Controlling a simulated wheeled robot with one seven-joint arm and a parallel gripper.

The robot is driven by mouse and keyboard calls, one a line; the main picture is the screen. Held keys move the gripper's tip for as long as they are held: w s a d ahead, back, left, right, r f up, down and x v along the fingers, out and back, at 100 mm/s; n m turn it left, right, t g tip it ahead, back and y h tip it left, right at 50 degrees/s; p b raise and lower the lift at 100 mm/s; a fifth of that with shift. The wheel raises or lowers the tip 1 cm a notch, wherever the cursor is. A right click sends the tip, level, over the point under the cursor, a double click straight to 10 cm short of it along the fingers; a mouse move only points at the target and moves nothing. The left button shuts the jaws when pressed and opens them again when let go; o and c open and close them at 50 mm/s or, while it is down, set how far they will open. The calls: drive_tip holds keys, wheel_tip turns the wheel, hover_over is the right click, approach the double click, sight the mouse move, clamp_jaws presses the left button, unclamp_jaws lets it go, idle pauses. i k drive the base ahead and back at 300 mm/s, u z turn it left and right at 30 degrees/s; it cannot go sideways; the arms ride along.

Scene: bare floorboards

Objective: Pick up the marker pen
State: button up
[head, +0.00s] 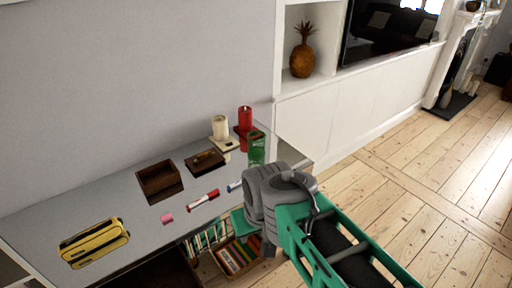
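A marker pen (203,200) with a red and white barrel lies on the grey desk top (130,225), near its front edge. A second pen-like thing (235,185), white and blue, lies to its right, partly hidden behind my arm. My gripper (262,218) is at the front right of the desk, to the right of both pens. It is seen from above and behind, and its fingers are largely hidden by the grey wrist. Whether they are open or shut does not show. The red marker lies apart from the gripper.
On the desk are a pink eraser (167,218), a yellow case (94,243), an open brown box (160,181), a dark wooden block (204,161), a cream candle (219,127), a red candle (245,118) and a green can (257,150). A crate of books (236,256) is below. Floor at right is clear.

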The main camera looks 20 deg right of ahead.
sight(233, 185)
drive_tip(key=z, duration=1)
drive_tip(key=i, duration=1.05)
drive_tip(key=u, duration=3.6)
